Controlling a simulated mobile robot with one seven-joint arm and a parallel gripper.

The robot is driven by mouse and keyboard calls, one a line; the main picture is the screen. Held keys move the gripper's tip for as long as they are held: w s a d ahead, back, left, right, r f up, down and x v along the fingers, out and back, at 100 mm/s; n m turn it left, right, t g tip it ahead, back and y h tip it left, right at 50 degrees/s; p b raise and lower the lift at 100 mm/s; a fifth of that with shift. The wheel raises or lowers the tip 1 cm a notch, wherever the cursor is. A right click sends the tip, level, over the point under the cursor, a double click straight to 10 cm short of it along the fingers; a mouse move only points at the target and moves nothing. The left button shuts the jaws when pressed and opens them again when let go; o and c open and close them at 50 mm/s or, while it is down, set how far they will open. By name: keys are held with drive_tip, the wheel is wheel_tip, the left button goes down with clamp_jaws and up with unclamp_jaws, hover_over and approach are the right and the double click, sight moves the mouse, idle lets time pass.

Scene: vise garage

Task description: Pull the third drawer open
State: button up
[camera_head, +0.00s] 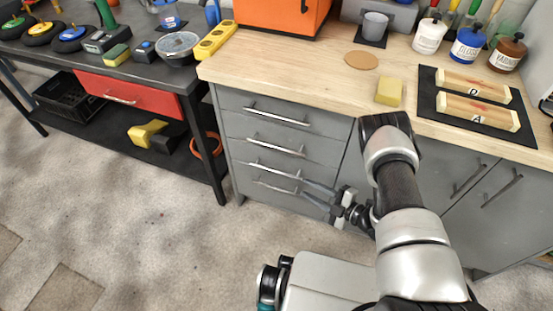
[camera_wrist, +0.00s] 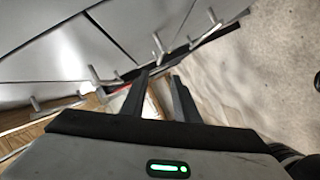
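A grey drawer unit (camera_head: 235,150) has a stack of drawers with metal bar handles. The third drawer's handle (camera_head: 268,169) is the third from the top, and the lowest handle (camera_head: 275,188) is just below it. The drawers look shut in the head view. My gripper (camera_head: 302,188) is low in front of the unit, at the right ends of these two handles. In the wrist view my gripper (camera_wrist: 163,82) has its two dark fingers apart, with nothing seen held. A bar handle (camera_wrist: 160,48) shows just beyond the fingertips. I cannot tell whether they touch any handle.
Grey cupboard doors (camera_head: 440,185) stand right of the drawers. A dark workbench (camera_head: 150,70) with a red drawer is at the left. The floor (camera_head: 150,230) in front is clear.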

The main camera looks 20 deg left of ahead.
sight(275, 172)
drive_tip(key=b+x, duration=0.4)
drive_tip(key=x, duration=1.3)
drive_tip(key=shift+a, duration=0.1)
clamp_jaws()
